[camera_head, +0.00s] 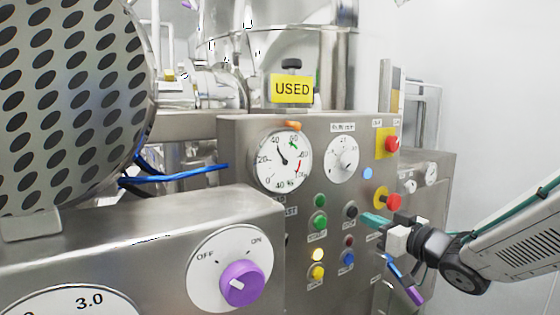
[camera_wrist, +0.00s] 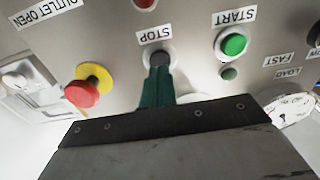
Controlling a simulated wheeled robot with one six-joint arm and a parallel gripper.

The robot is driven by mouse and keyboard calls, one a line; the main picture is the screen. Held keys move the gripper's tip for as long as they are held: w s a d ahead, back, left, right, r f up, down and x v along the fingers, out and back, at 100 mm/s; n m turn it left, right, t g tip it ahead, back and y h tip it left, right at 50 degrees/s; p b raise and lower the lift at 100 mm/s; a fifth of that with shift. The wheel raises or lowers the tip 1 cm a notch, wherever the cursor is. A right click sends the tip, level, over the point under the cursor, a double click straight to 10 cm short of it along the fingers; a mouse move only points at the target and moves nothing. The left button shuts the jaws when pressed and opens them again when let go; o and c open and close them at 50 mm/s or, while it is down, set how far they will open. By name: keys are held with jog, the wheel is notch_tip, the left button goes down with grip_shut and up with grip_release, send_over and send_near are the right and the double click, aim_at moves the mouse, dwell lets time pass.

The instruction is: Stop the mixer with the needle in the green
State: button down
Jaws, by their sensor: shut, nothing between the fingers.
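The round dial gauge (camera_head: 282,160) is on the steel panel. Its black needle points up and left, near the 40 mark, left of the small green mark at the upper right of the scale. The black STOP button (camera_wrist: 160,56) shows under its label in the wrist view and on the panel in the head view (camera_head: 350,211). My gripper (camera_wrist: 157,82) is shut and empty, its teal fingertips right in front of STOP; I cannot tell if they touch it. It also shows in the head view (camera_head: 372,219). The green START button (camera_wrist: 234,44) sits beside STOP.
A red emergency knob on yellow (camera_wrist: 82,92) is close to my fingers; another red knob (camera_head: 391,144) is higher up. A purple OFF/ON knob (camera_head: 241,283) stands on the nearer panel. A yellow USED sign (camera_head: 292,88) is on top.

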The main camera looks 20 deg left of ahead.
jog(key=shift+v, duration=2.15)
jog(key=w+d+f+m+h, duration=0.2)
jog(key=d+f+m+h, duration=0.1)
jog(key=d+f+h, duration=0.55)
jog(key=s+d+f+m+g+h, duration=0.25)
jog(key=s+d+h, duration=0.35)
jog(key=s+d, duration=0.3)
jog(key=s+d+r+m+g, duration=0.1)
jog(key=s+d+g, duration=0.1)
jog(key=s, duration=0.7)
jog(key=s+d+r+m+g, duration=0.2)
jog(key=s, duration=0.7)
jog(key=s+d+r+m+g, duration=0.2)
jog(key=s+g, duration=0.1)
jog(key=s, duration=0.6)
jog(key=shift+d+r, duration=0.2)
jog(key=shift+d, duration=0.05)
